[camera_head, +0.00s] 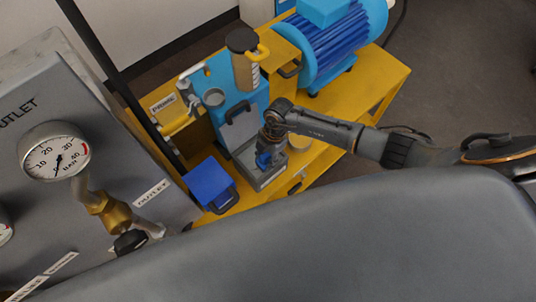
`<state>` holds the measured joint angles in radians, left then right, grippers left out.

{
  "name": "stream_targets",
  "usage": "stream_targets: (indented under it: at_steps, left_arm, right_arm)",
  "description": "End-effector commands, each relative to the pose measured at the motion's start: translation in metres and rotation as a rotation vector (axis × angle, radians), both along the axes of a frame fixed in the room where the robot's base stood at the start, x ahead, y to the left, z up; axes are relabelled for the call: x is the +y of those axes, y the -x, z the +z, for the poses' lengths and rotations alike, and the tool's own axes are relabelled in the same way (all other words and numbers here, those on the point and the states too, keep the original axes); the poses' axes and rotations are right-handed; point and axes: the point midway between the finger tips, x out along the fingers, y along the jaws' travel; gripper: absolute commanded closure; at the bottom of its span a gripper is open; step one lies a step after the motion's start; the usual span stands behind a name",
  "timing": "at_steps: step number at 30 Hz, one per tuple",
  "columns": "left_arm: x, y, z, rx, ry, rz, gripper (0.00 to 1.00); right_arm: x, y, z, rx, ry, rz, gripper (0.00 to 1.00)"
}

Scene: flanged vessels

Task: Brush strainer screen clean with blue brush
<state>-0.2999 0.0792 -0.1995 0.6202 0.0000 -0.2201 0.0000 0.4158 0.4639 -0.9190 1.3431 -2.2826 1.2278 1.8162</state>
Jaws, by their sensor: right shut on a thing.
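My right gripper (267,147) reaches in from the right and points down over a grey tray (277,183) on the yellow stand. It is shut on a small blue thing, apparently the blue brush (263,161), which shows just below the fingers, low in the tray. The strainer screen cannot be made out; it may be hidden under the gripper and brush. Whether the brush touches anything in the tray cannot be told. My left gripper is not in view.
A blue box (208,183) with a dark handle stands left of the tray. A dark-lidded container (243,65) stands behind. A blue motor (338,42) sits on the yellow bench (385,75). A grey panel with a pressure gauge (55,152) fills the left.

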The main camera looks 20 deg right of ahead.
Motion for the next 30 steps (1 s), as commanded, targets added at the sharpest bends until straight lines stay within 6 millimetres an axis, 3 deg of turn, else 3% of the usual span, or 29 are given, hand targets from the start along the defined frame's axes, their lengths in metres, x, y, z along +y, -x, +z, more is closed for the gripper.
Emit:
stream_targets:
  at_steps: [7,17,30]
  left_arm:
    - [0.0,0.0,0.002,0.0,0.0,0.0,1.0]
    - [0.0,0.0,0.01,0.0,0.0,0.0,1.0]
    - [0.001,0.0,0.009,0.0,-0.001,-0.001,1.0]
  right_arm:
    - [0.003,0.002,0.0,0.001,0.0,0.0,1.0]
    - [0.026,0.011,0.002,0.002,0.0,0.0,1.0]
    - [0.018,0.007,0.0,0.001,0.001,-0.002,1.0]
